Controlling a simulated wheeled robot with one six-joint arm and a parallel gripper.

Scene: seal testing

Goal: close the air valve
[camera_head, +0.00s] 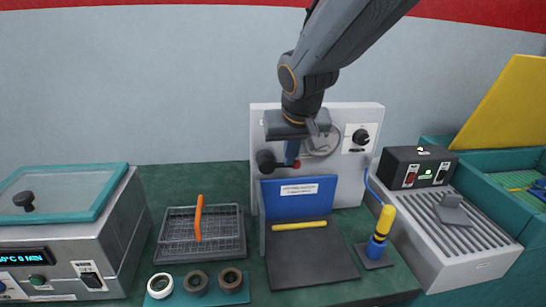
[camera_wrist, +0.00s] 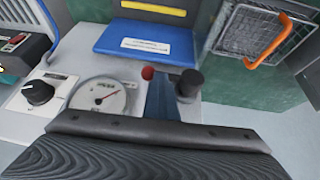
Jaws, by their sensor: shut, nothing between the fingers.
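A pale panel (camera_head: 372,115) stands upright at the back of the bench, with a round gauge, a red ball and black knobs on its face. The red ball (camera_head: 296,164) is right beside my fingertips; it also shows in the wrist view (camera_wrist: 148,73). I cannot tell for certain which part is the air valve; the red ball may be its handle end, and any lever behind it is hidden. My gripper (camera_head: 289,163) is shut and empty, pointing down in front of the panel. In the wrist view its blue fingers (camera_wrist: 160,92) lie between the red ball and a black knob (camera_wrist: 188,84).
A blue plate (camera_head: 302,190) with a label stands just below my gripper. A black dial (camera_head: 361,137) sits on the panel's right. A wire basket (camera_head: 178,228) with an orange handle is at left. A yellow-and-blue tool (camera_head: 382,232) stands at front right.

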